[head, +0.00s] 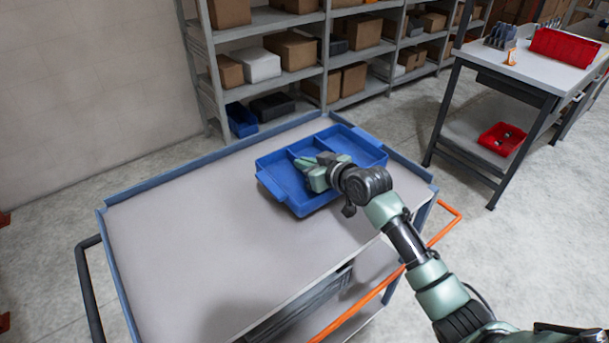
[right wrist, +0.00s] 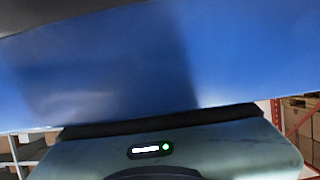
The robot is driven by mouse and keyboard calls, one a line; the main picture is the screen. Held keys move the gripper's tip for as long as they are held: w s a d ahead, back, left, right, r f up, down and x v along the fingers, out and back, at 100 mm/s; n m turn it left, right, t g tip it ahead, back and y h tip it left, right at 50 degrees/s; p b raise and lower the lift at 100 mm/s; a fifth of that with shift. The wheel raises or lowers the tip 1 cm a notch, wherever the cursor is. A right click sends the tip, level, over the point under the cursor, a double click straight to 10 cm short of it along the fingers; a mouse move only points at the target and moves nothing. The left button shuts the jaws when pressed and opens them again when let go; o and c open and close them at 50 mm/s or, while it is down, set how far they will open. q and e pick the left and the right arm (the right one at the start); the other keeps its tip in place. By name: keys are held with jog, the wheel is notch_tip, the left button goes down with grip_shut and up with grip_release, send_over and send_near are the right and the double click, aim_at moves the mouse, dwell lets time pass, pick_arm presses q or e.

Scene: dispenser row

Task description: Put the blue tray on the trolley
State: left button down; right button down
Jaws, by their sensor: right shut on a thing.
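The blue tray (head: 358,148), an open box with inner dividers and a lip at each end, is over the far right part of the trolley (head: 180,235). It looks about level; I cannot tell whether it touches the grey top or hangs just above it. In the right wrist view the tray's blue wall (right wrist: 110,70) fills most of the picture. My left gripper is not in view.
The trolley has a raised blue rim, a dark handle (head: 88,290) at left and an orange rail (head: 390,278) at right. Its near and left top is bare. Shelves with boxes (head: 290,48) stand behind. A workbench (head: 545,68) with a red bin (head: 563,47) stands at right.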

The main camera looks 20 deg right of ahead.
jog(key=shift+f, duration=2.05)
jog(key=shift+f, duration=0.15)
jog(key=c, duration=1.6)
grip_release()
jog(key=v, duration=1.2)
jog(key=shift+s+b, duration=0.1)
jog(key=shift+b, duration=0.3)
